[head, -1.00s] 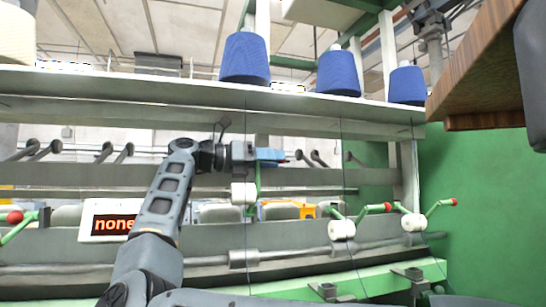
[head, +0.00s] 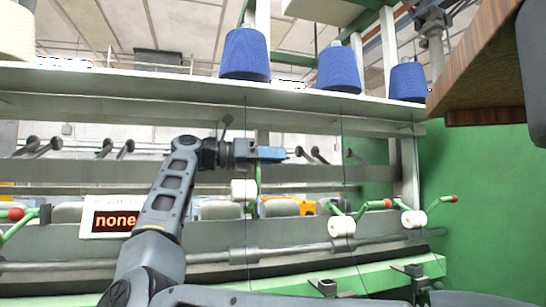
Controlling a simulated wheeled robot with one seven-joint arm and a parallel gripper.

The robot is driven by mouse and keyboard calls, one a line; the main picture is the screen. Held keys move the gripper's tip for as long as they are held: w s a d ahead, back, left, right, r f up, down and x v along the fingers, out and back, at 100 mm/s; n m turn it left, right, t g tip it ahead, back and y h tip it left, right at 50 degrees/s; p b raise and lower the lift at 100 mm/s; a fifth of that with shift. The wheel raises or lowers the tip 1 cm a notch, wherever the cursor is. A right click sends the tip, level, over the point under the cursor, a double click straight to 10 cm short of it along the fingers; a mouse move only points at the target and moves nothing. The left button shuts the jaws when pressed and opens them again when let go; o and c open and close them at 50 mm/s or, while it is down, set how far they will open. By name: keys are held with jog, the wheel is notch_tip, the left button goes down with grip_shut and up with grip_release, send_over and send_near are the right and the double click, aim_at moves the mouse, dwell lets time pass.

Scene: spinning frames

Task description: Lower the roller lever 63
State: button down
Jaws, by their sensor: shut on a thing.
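A green roller lever (head: 258,180) stands upright beside a white roller (head: 243,190) in the middle of the spinning frame. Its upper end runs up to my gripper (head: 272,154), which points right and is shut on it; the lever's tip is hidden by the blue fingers. Two other green levers to the right slant up to the right, with red knobs (head: 387,204) and (head: 454,199) and white rollers (head: 342,227) and (head: 413,221). No number 63 is legible on any lever.
A sign reading "none" (head: 113,221) is left of my arm. Blue yarn cones (head: 245,54) stand on the shelf above, with thin threads hanging down. A brown wooden piece (head: 485,75) juts in at upper right. Another red-knobbed lever (head: 15,214) is at far left.

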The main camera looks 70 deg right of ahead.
aim_at(256, 192)
jog(key=shift+f, duration=0.1)
jog(key=s+a+f+m+b, duration=0.2)
jog(key=f+b, duration=0.4)
jog(key=b, duration=0.3)
jog(key=s+a+f+m+b, duration=0.3)
jog(key=f+m+b, duration=0.3)
jog(key=b, duration=0.3)
jog(key=shift+a+f+m, duration=0.25)
jog(key=shift+a+m, duration=0.15)
jog(key=shift+s+f, duration=0.1)
jog(key=shift+f, duration=0.1)
jog(key=c, duration=1.1)
grip_release()
jog(key=shift+r, duration=0.15)
jog(key=shift+r, duration=0.1)
